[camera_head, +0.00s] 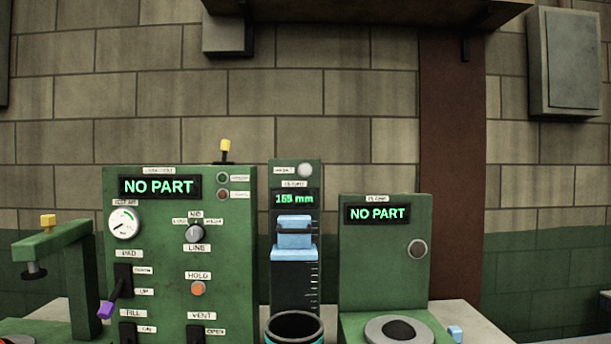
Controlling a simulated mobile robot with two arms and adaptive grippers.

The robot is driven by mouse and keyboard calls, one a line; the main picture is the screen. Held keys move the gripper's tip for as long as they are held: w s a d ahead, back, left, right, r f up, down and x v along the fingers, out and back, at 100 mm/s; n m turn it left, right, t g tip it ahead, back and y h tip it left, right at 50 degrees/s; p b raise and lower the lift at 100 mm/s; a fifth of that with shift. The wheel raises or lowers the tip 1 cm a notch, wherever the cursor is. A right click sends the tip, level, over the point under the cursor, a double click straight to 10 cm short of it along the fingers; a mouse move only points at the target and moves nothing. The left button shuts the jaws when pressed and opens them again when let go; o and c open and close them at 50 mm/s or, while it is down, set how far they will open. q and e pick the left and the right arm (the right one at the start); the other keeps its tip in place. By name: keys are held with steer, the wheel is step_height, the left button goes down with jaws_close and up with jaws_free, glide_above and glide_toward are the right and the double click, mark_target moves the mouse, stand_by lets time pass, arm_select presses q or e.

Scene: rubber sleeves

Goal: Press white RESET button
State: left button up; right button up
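A round white button (305,170) sits at the top right of the narrow green middle panel (274,222). A small label (284,170) is beside it on the left, too small to read surely. Below the button, a display (295,199) reads about 169 mm. Nothing covers the button. Neither of my grippers shows in the head view.
A wide green panel (152,255) with a gauge (124,223), knob (195,233), orange button (198,288) and purple-tipped lever (107,309) stands left. A green clamp panel (385,260) stands right. A blue slider (294,240) and dark cylinder (295,326) are below the button.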

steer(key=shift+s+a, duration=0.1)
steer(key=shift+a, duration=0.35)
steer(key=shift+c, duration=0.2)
